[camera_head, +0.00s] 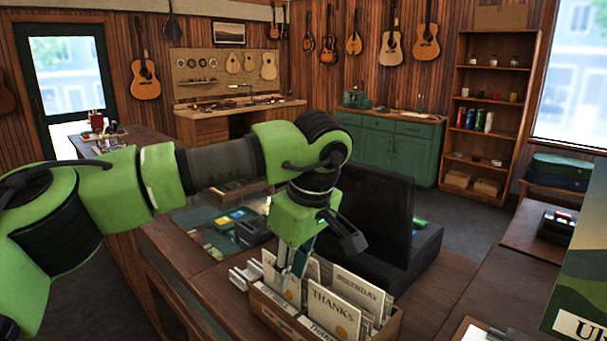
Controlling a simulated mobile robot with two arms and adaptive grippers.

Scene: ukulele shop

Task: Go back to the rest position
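My green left arm comes in from the left and bends down over the counter. Its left gripper (293,265) points down at the back left part of a wooden box of greeting cards (362,340). The grey fingertips are among or just in front of the cards; I cannot tell whether they touch or hold one. One card (347,315) reads "THANKS" and another (358,290) reads "BIRTHDAY". My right gripper is not in view.
A black monitor (378,215) stands just behind the gripper. A glass display section (205,228) is in the counter. A clipboard (485,332) and a green printed board (585,270) are at the right. Guitars hang on the back wall.

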